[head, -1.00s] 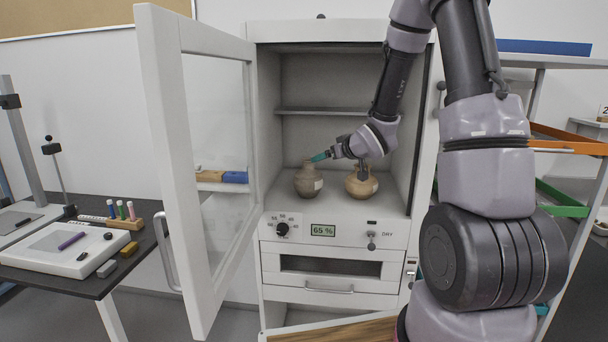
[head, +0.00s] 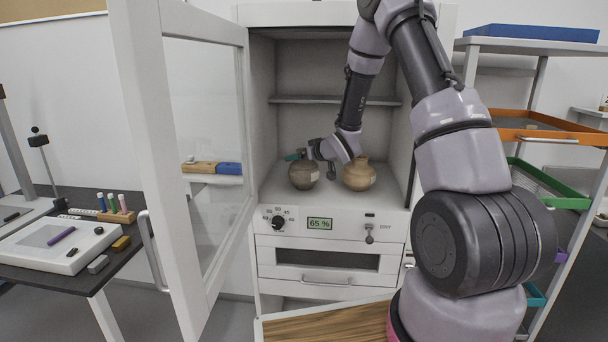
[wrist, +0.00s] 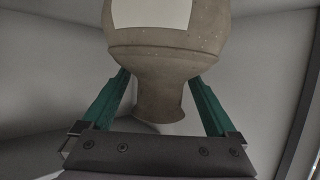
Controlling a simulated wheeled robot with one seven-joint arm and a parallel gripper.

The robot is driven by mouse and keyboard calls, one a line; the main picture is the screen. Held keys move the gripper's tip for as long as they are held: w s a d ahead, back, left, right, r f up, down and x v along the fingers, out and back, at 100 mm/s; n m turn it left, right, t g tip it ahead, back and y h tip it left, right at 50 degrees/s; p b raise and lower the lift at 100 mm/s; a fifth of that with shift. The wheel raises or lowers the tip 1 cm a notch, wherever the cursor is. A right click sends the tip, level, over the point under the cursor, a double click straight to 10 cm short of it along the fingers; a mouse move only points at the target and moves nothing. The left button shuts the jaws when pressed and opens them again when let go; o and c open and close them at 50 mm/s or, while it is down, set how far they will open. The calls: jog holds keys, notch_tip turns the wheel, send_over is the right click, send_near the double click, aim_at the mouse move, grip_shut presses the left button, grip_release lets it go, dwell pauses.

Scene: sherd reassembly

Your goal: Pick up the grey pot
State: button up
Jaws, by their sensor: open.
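The grey pot (head: 302,175), grey-brown with a pale label, stands upright at the left on the floor of the open cabinet. My gripper (head: 296,156) is at its neck, coming in from the upper right; one green finger shows there. In the wrist view the pot (wrist: 165,56) fills the top middle, its neck and rim between the two green fingers. My gripper (wrist: 160,82) is open, with a gap visible on both sides of the neck. The pot's far side is hidden.
A tan pot (head: 360,174) stands close on the right, beneath my wrist. A shelf (head: 335,100) crosses the cabinet above. The cabinet's glazed door (head: 180,160) stands open at the left. A table (head: 85,270) with tools is farther left.

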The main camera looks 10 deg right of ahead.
jog(key=shift+w+a+f, duration=0.15)
jog(key=shift+w+f, duration=0.1)
jog(key=shift+w, duration=0.25)
jog(key=shift+r, duration=0.1)
grip_shut()
